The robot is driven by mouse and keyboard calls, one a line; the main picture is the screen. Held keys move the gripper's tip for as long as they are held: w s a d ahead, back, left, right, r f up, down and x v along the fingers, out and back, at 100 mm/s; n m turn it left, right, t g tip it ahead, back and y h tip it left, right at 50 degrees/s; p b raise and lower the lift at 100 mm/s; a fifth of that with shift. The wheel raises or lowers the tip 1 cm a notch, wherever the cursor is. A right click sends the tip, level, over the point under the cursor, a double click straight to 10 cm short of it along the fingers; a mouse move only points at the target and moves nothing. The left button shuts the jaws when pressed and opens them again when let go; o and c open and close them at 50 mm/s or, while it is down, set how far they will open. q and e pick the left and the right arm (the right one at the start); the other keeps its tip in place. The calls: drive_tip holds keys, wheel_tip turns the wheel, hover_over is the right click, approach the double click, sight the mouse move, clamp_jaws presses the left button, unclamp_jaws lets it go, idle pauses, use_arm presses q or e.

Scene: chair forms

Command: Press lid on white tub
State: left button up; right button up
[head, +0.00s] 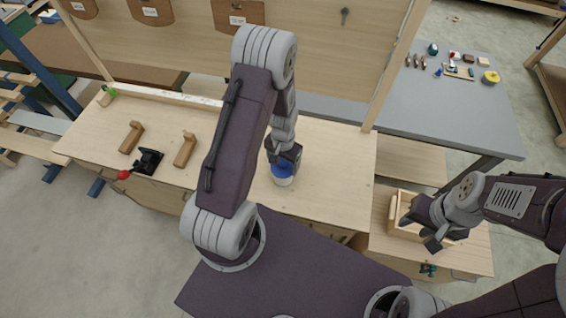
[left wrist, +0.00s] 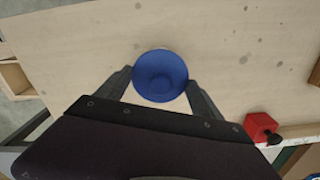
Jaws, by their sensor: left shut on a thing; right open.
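The white tub (head: 283,181) stands upright on the wooden bench, with the blue lid (head: 281,170) at its top. My left gripper (head: 284,162) is right above the tub, pointing down, shut on the blue lid. In the left wrist view the lid (left wrist: 160,76) sits between the two fingers (left wrist: 160,92) and hides most of the tub. I cannot tell whether the lid is fully seated. My right gripper (head: 432,229) is open and empty, over the wooden box at the right.
Wooden handle pieces (head: 131,137) and a black clamp with a red knob (head: 148,161) lie at the left of the bench (head: 335,170). An open wooden box (head: 393,215) stands at the right. A grey table (head: 450,110) with small items is behind. The bench around the tub is clear.

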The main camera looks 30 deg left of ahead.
idle(0.3)
use_arm(q)
drive_tip(key=o, duration=1.4)
drive_tip(key=shift+c, duration=0.2)
wheel_tip(320, 180, up, 7)
drive_tip(key=p, duration=0.6)
clamp_jaws()
drive_tip(key=shift+f, duration=0.25)
idle(0.4)
drive_tip(key=shift+f+b, duration=1.7)
drive_tip(key=shift+f, duration=0.2)
